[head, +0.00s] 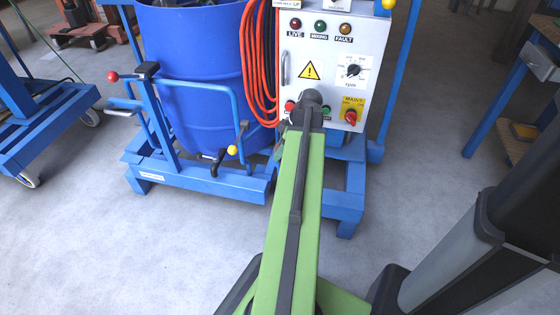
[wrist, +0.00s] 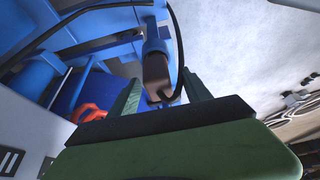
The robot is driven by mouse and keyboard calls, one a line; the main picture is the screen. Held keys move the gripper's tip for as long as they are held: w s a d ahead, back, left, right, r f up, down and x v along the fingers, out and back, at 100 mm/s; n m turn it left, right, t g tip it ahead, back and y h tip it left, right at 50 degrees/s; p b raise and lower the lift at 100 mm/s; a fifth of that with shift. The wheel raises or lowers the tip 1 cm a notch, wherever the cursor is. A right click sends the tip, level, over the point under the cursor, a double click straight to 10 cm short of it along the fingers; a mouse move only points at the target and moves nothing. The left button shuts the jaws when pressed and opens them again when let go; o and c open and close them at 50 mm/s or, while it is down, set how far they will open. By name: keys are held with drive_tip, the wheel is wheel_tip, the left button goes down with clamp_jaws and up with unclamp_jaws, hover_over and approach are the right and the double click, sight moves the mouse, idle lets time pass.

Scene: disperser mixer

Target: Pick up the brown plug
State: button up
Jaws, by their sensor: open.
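The brown plug (wrist: 156,72) shows in the wrist view, near the top middle, just below a blue cylindrical part (wrist: 152,40). A black cable loops around its right side. My gripper (wrist: 160,80) is open, with one green finger to the left of the plug and one to the right. The plug appears between or just beyond the fingertips; I cannot tell whether they touch it. In the head view my arm reaches forward to the control box, and its end hides the plug and the fingers.
The grey control box (head: 333,60) stands ahead, with an orange cable (head: 260,70) hanging at its left. A blue drum (head: 200,75) stands on the blue frame (head: 200,181) left of it. A blue trolley (head: 55,130) is far left.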

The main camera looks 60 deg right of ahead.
drive_tip(key=shift+b+x, duration=0.5)
drive_tip(key=shift+x, duration=0.7)
drive_tip(key=shift+s+r, duration=0.1)
clamp_jaws()
drive_tip(key=shift+r+p, duration=0.15)
drive_tip(key=shift+p, duration=0.15)
drive_tip(key=shift+r+p, duration=0.35)
wheel_tip(320, 180, up, 3)
drive_tip(key=p, duration=0.3)
drive_tip(key=shift+r, duration=0.2)
drive_tip(key=s, duration=1.8)
drive_tip(key=shift+d+f, duration=0.35)
drive_tip(key=shift+f, duration=0.1)
